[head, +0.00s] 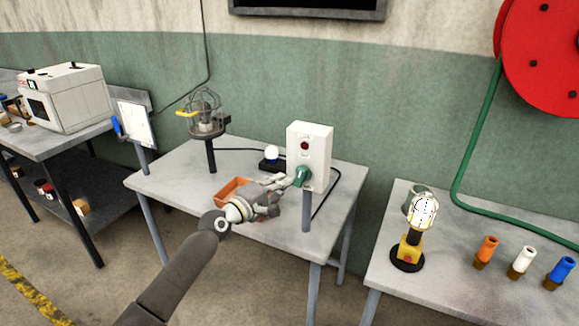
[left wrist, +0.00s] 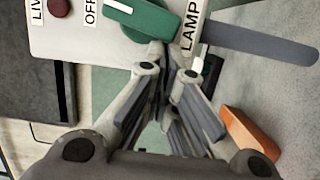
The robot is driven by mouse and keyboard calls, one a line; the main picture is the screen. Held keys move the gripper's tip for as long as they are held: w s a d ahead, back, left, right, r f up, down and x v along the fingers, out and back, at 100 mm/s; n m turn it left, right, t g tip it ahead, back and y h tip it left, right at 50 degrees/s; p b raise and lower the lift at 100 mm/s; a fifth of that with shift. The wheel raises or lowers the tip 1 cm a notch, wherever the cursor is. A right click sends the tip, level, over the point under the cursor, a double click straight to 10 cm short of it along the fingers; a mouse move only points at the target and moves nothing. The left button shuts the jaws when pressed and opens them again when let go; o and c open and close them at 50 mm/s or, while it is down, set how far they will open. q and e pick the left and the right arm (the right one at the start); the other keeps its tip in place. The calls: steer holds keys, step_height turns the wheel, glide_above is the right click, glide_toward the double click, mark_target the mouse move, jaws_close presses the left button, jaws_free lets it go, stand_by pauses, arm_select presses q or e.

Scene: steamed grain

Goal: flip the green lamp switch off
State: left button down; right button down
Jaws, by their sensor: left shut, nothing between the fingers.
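A white switch box (head: 318,150) stands on a post at the middle table. Its front carries a dark red indicator (head: 304,146) and a green switch (head: 302,176). In the left wrist view the green switch (left wrist: 145,18) lies at the top, with the labels OFF and LAMP beside it and the red indicator (left wrist: 59,8) to the left. My left gripper (head: 286,182) is shut and empty, its fingertips close to the green switch; they also show in the left wrist view (left wrist: 162,58). I cannot tell whether they touch the switch. My right gripper is not in view.
An orange tray (head: 232,186) lies on the table beside my left gripper. A white bulb on a black base (head: 271,158) and a caged lamp (head: 206,118) stand behind. A yellow-based work lamp (head: 409,250) stands on the right table.

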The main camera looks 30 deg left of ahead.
arm_select(q)
steer(key=shift+d+f+n+b, duration=0.1)
steer(key=shift+f+n+b, duration=0.1)
steer(key=shift+n+b, duration=0.25)
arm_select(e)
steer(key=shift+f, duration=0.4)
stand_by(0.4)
arm_select(q)
steer(key=shift+r, duration=0.1)
stand_by(0.4)
